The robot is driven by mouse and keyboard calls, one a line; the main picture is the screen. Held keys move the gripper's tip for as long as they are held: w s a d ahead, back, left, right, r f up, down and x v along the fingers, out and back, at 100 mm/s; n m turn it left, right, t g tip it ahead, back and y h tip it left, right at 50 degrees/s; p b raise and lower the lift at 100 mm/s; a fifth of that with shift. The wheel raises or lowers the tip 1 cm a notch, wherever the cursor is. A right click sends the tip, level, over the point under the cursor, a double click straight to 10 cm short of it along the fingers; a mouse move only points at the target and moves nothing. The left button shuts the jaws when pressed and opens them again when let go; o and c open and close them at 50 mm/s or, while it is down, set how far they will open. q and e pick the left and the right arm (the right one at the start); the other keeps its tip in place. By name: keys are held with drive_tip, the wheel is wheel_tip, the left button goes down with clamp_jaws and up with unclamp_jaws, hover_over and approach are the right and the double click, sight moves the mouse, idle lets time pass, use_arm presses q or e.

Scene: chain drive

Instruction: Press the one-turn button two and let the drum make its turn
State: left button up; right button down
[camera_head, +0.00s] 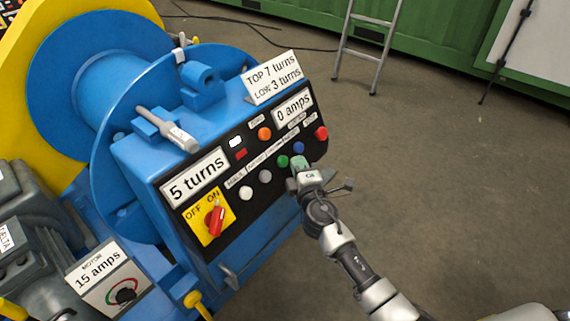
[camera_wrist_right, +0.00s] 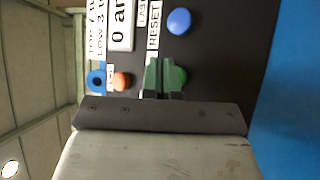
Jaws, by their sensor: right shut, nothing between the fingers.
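The black control panel (camera_head: 222,239) is on the blue drum machine. It carries a white button (camera_head: 246,193), a grey button (camera_head: 265,176), a green button (camera_head: 283,161), a blue button (camera_head: 298,147) and a red button (camera_head: 321,133). Which is button two I cannot read. My right gripper (camera_head: 299,163) is shut and empty, its tips at the panel by the green and blue buttons. In the right wrist view the fingers (camera_wrist_right: 162,78) partly cover the green button (camera_wrist_right: 179,76); contact is unclear. The blue drum (camera_head: 105,85) is behind. My left gripper is out of view.
Displays read "5 turns" (camera_head: 195,177) and "0 amps" (camera_head: 294,107); a sign reads "TOP 7 turns, LOW 3 turns" (camera_head: 273,78). The red switch (camera_head: 215,221) sits on an OFF/ON plate. A motor box (camera_head: 103,282) reads 15 amps. Floor to the right is clear; a ladder (camera_head: 345,52) stands behind.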

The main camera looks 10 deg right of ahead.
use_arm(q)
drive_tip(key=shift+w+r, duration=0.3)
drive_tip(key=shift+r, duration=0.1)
use_arm(e)
drive_tip(key=shift+w+a, duration=0.1)
drive_tip(key=shift+a, duration=0.05)
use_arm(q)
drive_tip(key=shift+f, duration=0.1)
use_arm(e)
drive_tip(key=shift+f, duration=0.1)
idle(1.5)
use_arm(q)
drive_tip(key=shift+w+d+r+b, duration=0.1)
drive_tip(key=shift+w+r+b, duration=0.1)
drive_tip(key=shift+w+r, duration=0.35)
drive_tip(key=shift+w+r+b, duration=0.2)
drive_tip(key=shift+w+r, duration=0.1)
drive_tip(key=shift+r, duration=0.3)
use_arm(e)
drive_tip(key=shift+w+a+f, duration=0.15)
drive_tip(key=shift+w+a, duration=0.05)
drive_tip(key=shift+w, duration=0.1)
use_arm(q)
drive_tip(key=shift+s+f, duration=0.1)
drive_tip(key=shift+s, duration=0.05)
use_arm(e)
drive_tip(key=shift+w, duration=0.1)
